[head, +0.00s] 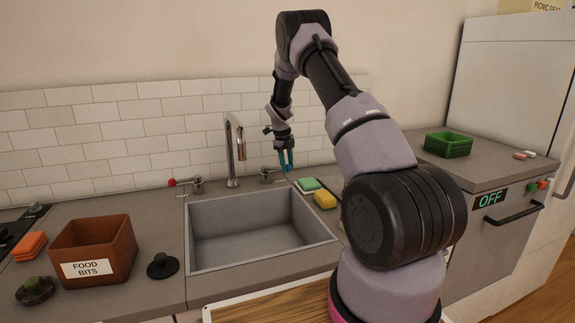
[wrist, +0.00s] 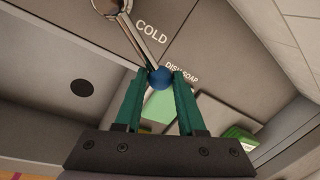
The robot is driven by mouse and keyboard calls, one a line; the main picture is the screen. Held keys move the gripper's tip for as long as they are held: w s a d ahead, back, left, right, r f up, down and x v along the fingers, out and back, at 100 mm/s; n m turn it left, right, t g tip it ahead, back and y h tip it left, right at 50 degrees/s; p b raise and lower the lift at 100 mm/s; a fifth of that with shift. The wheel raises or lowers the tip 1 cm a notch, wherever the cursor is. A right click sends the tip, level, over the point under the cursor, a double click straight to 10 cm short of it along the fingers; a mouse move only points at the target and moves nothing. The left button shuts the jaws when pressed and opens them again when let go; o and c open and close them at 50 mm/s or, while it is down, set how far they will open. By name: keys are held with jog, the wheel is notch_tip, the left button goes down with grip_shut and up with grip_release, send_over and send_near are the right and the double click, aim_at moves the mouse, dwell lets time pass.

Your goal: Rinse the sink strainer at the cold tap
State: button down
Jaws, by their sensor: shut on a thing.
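The cold tap (head: 268,174) stands right of the faucet spout (head: 233,150), its lever ending in a blue knob (wrist: 161,77) beside the word COLD in the wrist view. My gripper (head: 287,166) is shut on that knob, its teal fingers on either side of it. A dark round dish with green bits (head: 35,290), perhaps the strainer, lies at the front left of the counter. The sink (head: 258,242) looks empty in the head view. In the wrist view a dark disc (wrist: 82,88) shows on a grey surface, and I cannot tell whether it is the drain. I see no water stream.
A brown FOOD BITS bin (head: 93,250), orange pads (head: 30,246) and a black knobbed stopper (head: 162,265) sit left of the sink. The hot tap (head: 187,184) has a red knob. Green (head: 308,184) and yellow (head: 325,200) sponges lie right of the sink.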

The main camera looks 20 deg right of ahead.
jog(key=shift+s+a+m, duration=0.15)
jog(key=shift+s+m, duration=0.15)
jog(key=shift+m, duration=0.1)
jog(key=c, duration=0.5)
grip_release()
jog(key=r, duration=0.3)
jog(key=a+r, duration=0.1)
jog(key=r, duration=0.3)
jog(key=a+r, duration=0.1)
jog(key=r, duration=0.2)
jog(key=shift+s+r, duration=0.35)
jog(key=shift+s, duration=0.05)
